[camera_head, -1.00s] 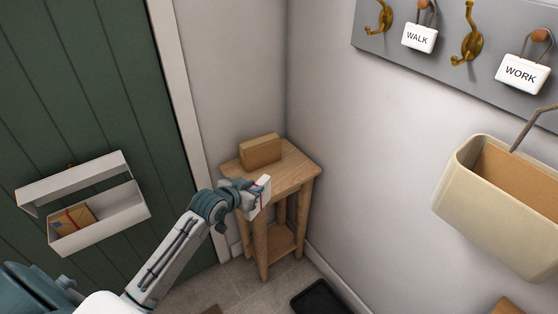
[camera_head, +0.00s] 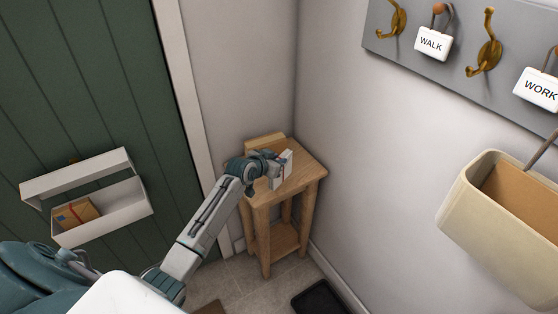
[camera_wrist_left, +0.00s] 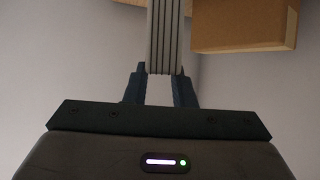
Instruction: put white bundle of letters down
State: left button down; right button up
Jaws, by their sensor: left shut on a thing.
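The white bundle of letters (camera_head: 283,170) is in my left gripper (camera_head: 272,160), at the top of the small wooden table (camera_head: 308,176) in the corner. It stands on edge in the head view. In the left wrist view the bundle (camera_wrist_left: 164,38) shows as a stack of thin layers between the two fingers of my left gripper (camera_wrist_left: 160,85), which is shut on it. I cannot tell whether the bundle touches the table top. My right gripper is not in view.
A brown box (camera_head: 262,145) stands at the back of the table, partly hidden by my gripper; it is close by in the left wrist view (camera_wrist_left: 243,25). A white door box (camera_head: 105,213) holds a brown parcel (camera_head: 75,214). A cream bin (camera_head: 480,215) hangs at right.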

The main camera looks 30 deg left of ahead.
pick_arm(q)
jog(key=w, duration=0.2)
jog(key=shift+w+a+f, duration=0.15)
jog(key=shift+w+a, duration=0.1)
jog(key=shift+w, duration=0.05)
notch_tip(320, 180, down, 3)
jog(key=shift+p, duration=0.7)
jog(key=shift+f, duration=0.15)
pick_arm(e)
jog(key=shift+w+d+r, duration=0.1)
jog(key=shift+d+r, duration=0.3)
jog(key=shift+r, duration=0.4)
pick_arm(q)
jog(key=shift+f, duration=0.1)
jog(key=shift+f+b, duration=0.15)
jog(key=shift+b, duration=0.15)
jog(key=c, duration=1.2)
grip_release()
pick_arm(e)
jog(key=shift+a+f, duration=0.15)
